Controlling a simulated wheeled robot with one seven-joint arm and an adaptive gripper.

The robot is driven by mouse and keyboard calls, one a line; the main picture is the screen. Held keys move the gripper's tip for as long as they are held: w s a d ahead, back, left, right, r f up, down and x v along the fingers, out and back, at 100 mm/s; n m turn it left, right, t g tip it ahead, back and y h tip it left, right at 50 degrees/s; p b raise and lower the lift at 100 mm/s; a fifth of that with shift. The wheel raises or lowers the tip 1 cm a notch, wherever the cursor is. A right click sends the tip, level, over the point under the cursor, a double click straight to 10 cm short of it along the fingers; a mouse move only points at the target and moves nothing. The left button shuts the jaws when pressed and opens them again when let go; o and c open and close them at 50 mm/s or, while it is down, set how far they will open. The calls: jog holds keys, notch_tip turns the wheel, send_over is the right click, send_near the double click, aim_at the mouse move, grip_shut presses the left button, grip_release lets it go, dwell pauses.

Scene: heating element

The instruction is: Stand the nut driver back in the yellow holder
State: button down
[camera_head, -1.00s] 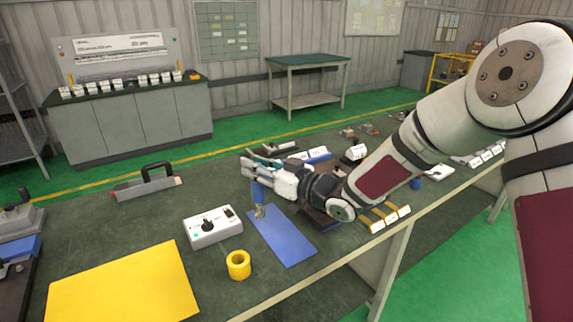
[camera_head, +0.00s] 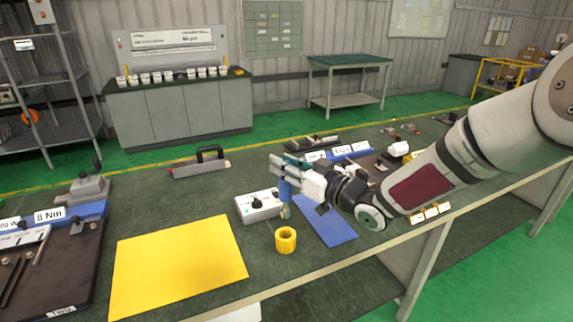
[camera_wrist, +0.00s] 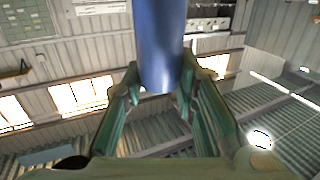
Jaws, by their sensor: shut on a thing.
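The nut driver (camera_head: 285,190) has a blue handle and hangs roughly upright, tip down. My gripper (camera_head: 284,165) is shut on the upper part of its handle. In the wrist view, the blue handle (camera_wrist: 160,45) stands between the two green-grey fingers of my gripper (camera_wrist: 160,88). The yellow holder (camera_head: 286,241) is a short round cup standing on the dark bench top. The driver's lower end appears just above and behind the holder's rim in the head view, apart from it. The tip is small and its exact depth over the holder is hard to tell.
A grey control box (camera_head: 257,206) stands close behind and left of the holder. A blue mat (camera_head: 328,228) lies to its right, and a yellow sheet (camera_head: 178,268) to its left. The bench's front edge runs just in front of the holder.

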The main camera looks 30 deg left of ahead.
jog(key=b, duration=0.3)
send_over(288, 205)
jog(key=shift+w+a+f, duration=0.1)
jog(key=shift+a+f, duration=0.1)
jog(key=shift+f, duration=1.25)
jog(key=shift+w+a+f, duration=0.1)
jog(key=shift+a+f, duration=0.1)
jog(key=shift+f, duration=1.2)
jog(key=shift+b, duration=0.5)
jog(key=shift+f+b, duration=2.1)
jog(key=shift+f, duration=0.95)
jog(key=c, duration=1.2)
grip_release()
jog(key=shift+s+d, duration=0.1)
jog(key=shift+d, duration=0.05)
jog(key=v, duration=1.1)
jog(key=shift+d, duration=0.3)
